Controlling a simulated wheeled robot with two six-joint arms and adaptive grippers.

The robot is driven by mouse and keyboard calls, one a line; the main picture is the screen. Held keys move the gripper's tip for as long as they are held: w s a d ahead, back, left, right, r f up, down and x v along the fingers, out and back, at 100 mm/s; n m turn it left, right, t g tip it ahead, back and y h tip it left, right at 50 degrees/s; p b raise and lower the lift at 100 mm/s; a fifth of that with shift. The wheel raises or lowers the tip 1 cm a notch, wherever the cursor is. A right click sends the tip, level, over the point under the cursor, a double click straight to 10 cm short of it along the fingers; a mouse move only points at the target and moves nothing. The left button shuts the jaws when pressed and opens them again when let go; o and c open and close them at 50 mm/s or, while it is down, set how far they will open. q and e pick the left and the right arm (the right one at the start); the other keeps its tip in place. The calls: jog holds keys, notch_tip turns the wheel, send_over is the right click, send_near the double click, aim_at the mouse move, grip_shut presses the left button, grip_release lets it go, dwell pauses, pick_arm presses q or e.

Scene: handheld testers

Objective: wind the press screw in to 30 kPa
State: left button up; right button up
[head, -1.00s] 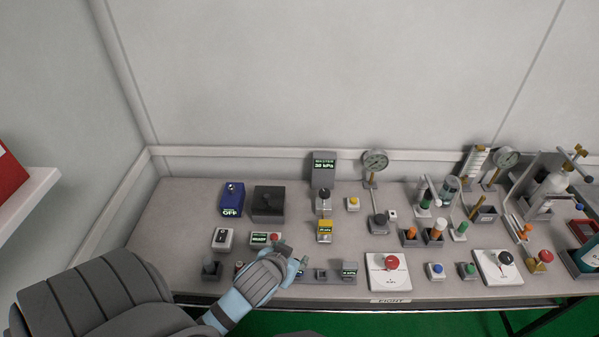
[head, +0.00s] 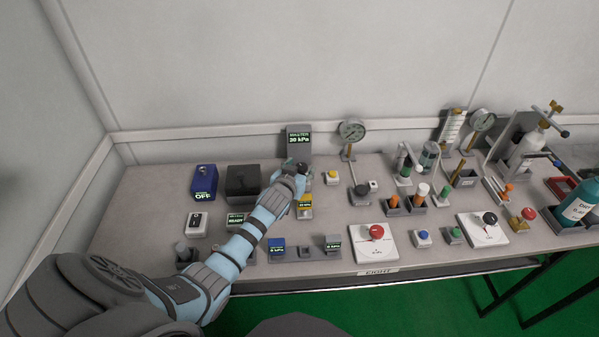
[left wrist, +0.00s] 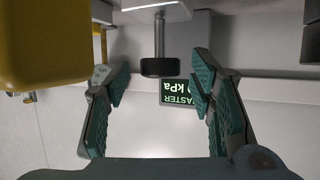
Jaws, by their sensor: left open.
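The press screw's black knob (left wrist: 160,67) sits on a thin metal rod in the left wrist view, in line with the gap between my left gripper's fingers (left wrist: 159,80). Bare space shows on both sides of the knob, and neither finger seems to touch it. In the head view my left gripper (head: 296,170) is over the press, open, and hides most of it. The master display (head: 299,139) behind it reads 30 kPa. A yellow gauge (head: 305,206) stands just in front; its small reading is not clear. My right gripper is not in view.
A black box (head: 242,183) and a blue switch box (head: 204,182) marked OFF stand left of the press. A yellow button (head: 332,177) and a dial gauge (head: 351,132) stand close on the right. A large yellow block (left wrist: 45,40) fills the wrist view's upper left.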

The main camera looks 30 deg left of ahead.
pick_arm(q)
jog(key=shift+r, duration=0.1)
jog(key=shift+c, duration=0.6)
jog(key=c, duration=1)
jog(key=shift+s+m+h+p, duration=0.15)
jog(key=shift+m+h+p, duration=0.15)
jog(key=shift+h+p, duration=0.25)
jog(key=shift+a+m+h+p, duration=0.2)
jog(key=shift+m+h+p, duration=0.15)
jog(key=shift+m, duration=0.05)
jog(key=b, duration=0.2)
jog(key=f+m+h+b, duration=0.1)
jog(key=b, duration=0.2)
jog(key=shift+w+a+f+m+t+h, duration=0.2)
jog(key=shift+a+m+t+h, duration=0.05)
jog(key=shift+m+t+h, duration=0.05)
jog(key=shift+s+d+r+p, duration=0.1)
jog(key=shift+r+p, duration=0.45)
jog(key=shift+p, duration=0.05)
